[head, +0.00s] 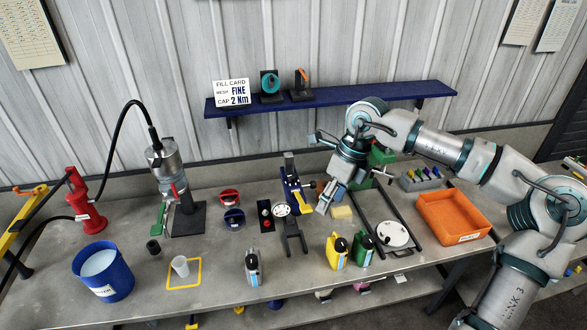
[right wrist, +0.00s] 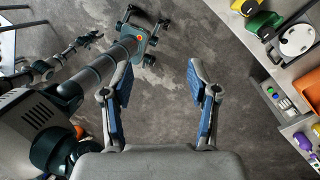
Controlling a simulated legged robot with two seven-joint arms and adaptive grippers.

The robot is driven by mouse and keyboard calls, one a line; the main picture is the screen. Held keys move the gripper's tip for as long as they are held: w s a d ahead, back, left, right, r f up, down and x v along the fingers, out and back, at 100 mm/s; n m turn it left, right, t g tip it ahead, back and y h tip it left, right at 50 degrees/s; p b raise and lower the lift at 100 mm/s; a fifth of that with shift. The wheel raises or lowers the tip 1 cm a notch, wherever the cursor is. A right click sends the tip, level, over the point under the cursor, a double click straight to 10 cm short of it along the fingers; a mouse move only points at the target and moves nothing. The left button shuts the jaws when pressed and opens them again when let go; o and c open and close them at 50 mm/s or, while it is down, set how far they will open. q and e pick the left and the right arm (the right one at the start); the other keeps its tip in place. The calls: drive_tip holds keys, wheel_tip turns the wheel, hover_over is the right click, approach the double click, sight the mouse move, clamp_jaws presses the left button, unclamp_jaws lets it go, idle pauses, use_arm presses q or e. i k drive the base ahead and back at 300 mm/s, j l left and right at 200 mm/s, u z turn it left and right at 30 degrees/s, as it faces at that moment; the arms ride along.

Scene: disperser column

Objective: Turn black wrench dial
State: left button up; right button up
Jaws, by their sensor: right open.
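On the navy wall shelf stand two small black-based items: one with a teal ring dial (head: 270,85) and one with an orange pointer-like part (head: 302,84). Which one is the black wrench dial I cannot tell for certain. My right gripper (head: 352,188) is open and empty, above the bench and below the shelf, to the right of both. In the right wrist view its blue-padded fingers (right wrist: 159,100) are apart with only floor between them. A small jointed arm end, apparently my left gripper (right wrist: 90,40), shows far off; its jaws are too small to read.
A fill card (head: 231,92) reading FINE, 2 Nm stands on the shelf (head: 385,95). Below are a blue-yellow stand (head: 292,190), yellow and green jugs (head: 337,251), an orange tray (head: 453,217), a blue bucket (head: 103,270) and a metal column (head: 165,165).

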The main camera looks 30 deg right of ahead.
sight(291, 177)
drive_tip(key=i+l, duration=0.2)
drive_tip(key=i, duration=0.25)
drive_tip(key=i+l, duration=0.2)
drive_tip(key=i, duration=0.25)
drive_tip(key=i+l, duration=0.25)
drive_tip(key=i, duration=0.2)
